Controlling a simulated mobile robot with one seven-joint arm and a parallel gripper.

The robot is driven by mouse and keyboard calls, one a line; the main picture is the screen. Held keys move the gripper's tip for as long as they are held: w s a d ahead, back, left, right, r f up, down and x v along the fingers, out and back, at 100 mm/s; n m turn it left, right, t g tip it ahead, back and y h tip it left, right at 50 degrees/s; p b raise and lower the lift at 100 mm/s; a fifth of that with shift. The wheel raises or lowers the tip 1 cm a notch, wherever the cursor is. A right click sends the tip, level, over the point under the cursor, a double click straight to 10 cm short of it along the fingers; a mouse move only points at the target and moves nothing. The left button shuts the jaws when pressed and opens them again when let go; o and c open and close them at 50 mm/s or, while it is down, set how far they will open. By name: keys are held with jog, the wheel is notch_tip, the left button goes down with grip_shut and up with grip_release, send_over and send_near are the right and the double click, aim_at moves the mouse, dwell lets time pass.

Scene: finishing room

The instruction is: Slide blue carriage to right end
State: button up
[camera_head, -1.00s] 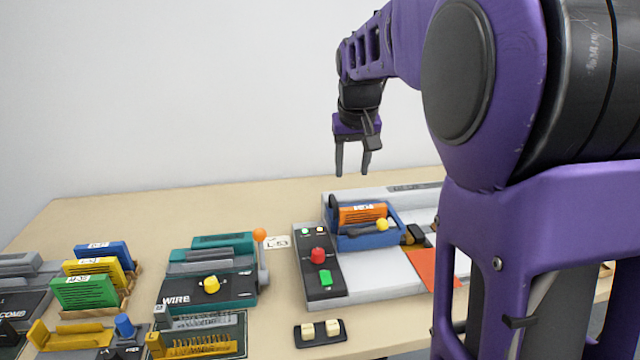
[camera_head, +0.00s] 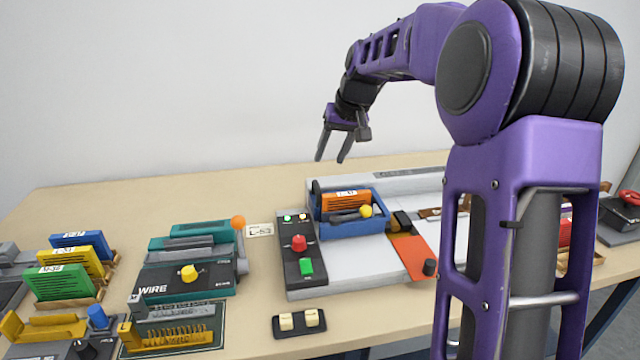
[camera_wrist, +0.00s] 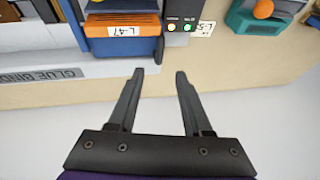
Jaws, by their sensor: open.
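The blue carriage (camera_head: 352,224) sits at the left end of the grey machine bed (camera_head: 345,268), right of the black button panel. It holds an orange block (camera_head: 345,199) labelled L-47 and carries a yellow knob (camera_head: 366,211). My gripper (camera_head: 332,158) is open and empty, in the air above and behind the carriage. In the wrist view the gripper's two fingers (camera_wrist: 158,72) are apart with nothing between them. The blue carriage (camera_wrist: 122,48) shows there at the upper left, upside down, apart from the fingers. The bed's right part is hidden behind my arm.
The black panel has a red button (camera_head: 299,243) and a green button (camera_head: 306,267). An orange plate (camera_head: 412,257) lies right of the carriage. The teal WIRE machine (camera_head: 190,262) with its orange-ball lever (camera_head: 238,222) stands to the left. A black two-switch box (camera_head: 299,322) lies in front.

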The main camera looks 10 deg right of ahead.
aim_at(318, 186)
jog(key=b+x, duration=0.1)
jog(key=x, duration=0.9)
jog(key=shift+w+f, duration=0.15)
grip_shut()
dwell(1.0)
